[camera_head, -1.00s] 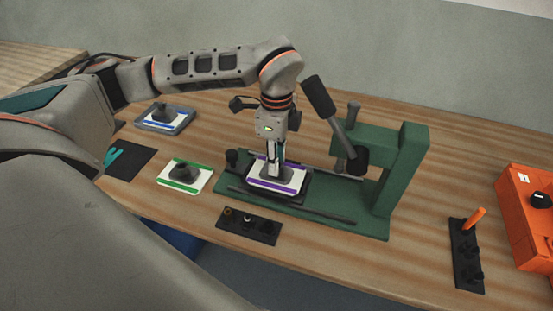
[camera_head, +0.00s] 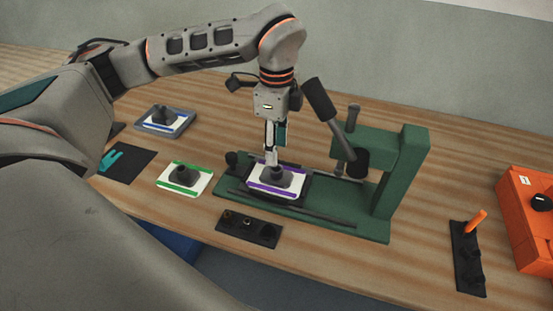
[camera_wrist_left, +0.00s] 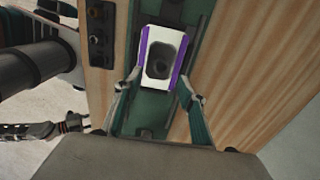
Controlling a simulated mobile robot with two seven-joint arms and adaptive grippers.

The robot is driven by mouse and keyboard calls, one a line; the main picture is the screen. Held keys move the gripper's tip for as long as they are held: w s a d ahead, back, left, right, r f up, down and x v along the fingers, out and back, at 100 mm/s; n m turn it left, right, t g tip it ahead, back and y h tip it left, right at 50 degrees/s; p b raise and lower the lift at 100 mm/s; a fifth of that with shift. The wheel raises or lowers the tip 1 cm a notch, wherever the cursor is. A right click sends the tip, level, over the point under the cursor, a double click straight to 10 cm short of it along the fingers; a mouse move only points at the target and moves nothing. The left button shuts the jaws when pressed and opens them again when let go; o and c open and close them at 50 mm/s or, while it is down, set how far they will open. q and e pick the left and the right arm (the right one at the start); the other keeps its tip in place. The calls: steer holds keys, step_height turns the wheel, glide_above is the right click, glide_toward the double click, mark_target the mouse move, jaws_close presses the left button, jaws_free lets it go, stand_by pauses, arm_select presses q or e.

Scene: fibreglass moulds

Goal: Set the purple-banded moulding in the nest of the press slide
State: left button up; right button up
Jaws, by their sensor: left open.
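The purple-banded moulding (camera_head: 290,182) is a white plate with two purple edge bands and a dark raised boss in its middle. It lies flat on the dark nest (camera_head: 306,187) of the press slide, on the green press base (camera_head: 340,218). How closely it fits the nest is hard to tell. My left gripper (camera_head: 271,158) is open and empty, pointing down just above the boss.
The press's green column (camera_head: 400,175) and dark lever (camera_head: 319,100) stand right of the gripper. A green-banded moulding (camera_head: 200,185) and a blue-banded one in a grey tray (camera_head: 182,127) lie left. A black knob strip (camera_head: 262,236) is in front; an orange box (camera_head: 525,225) is right.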

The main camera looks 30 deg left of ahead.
arm_select(q)
step_height(320, 180, up, 6)
steer(key=shift+r, duration=0.2)
stand_by(0.6)
